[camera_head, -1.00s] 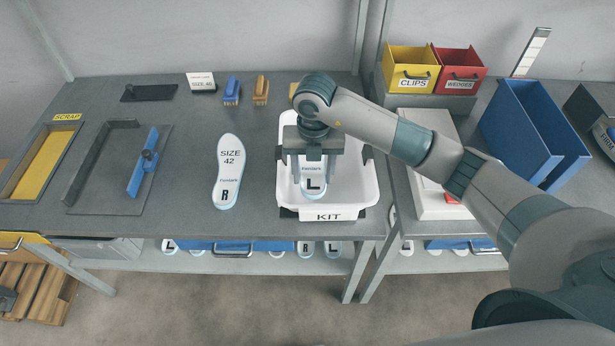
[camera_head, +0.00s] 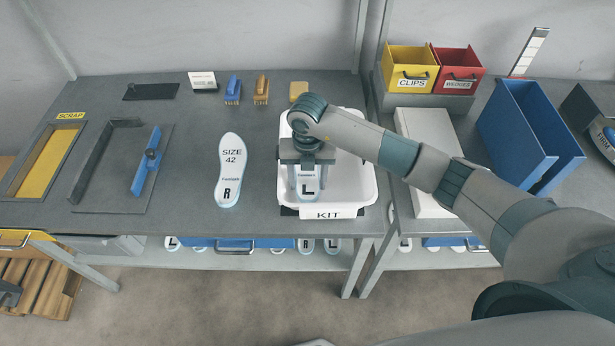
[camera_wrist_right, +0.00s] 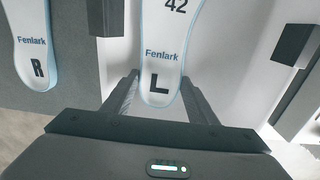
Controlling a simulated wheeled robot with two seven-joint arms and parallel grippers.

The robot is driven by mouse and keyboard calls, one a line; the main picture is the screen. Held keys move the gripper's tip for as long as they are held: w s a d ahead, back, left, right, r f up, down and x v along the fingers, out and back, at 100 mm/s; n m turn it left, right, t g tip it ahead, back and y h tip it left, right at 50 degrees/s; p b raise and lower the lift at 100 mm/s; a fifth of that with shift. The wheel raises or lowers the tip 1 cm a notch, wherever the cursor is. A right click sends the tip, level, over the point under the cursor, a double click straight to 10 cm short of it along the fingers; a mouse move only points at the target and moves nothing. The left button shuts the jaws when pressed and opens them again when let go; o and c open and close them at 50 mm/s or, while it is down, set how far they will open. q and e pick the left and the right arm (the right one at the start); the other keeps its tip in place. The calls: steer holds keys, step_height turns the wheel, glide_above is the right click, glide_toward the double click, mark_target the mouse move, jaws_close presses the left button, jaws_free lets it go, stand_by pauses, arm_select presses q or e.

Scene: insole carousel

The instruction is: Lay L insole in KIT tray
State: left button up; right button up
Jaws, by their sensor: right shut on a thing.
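The white L insole (camera_head: 307,186) with a pale blue edge is inside the outline of the white KIT tray (camera_head: 362,188) in the head view. My right gripper (camera_head: 306,172) is shut on its heel end. The L insole (camera_wrist_right: 165,60) also shows in the right wrist view between the fingers of my right gripper (camera_wrist_right: 160,98), with its toe end out of frame. I cannot tell whether the insole touches the tray floor. The R insole (camera_head: 230,170), marked size 42, lies flat on the bench left of the tray.
A fixture with a blue bar (camera_head: 146,161) and a yellow SCRAP opening (camera_head: 48,163) are at the left. Two brushes (camera_head: 232,90) and a size card (camera_head: 203,82) stand at the back. CLIPS (camera_head: 411,70) and WEDGES (camera_head: 458,70) bins and a blue bin (camera_head: 530,130) are at the right.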

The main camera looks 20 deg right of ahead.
steer(key=shift+f, duration=0.2)
steer(key=o, duration=0.8)
steer(key=shift+c, duration=0.2)
steer(key=shift+r, duration=0.1)
steer(key=shift+r, duration=0.15)
steer(key=shift+r+b, duration=0.3)
steer(key=shift+r, duration=0.05)
step_height(320, 180, up, 11)
steer(key=b, duration=0.3)
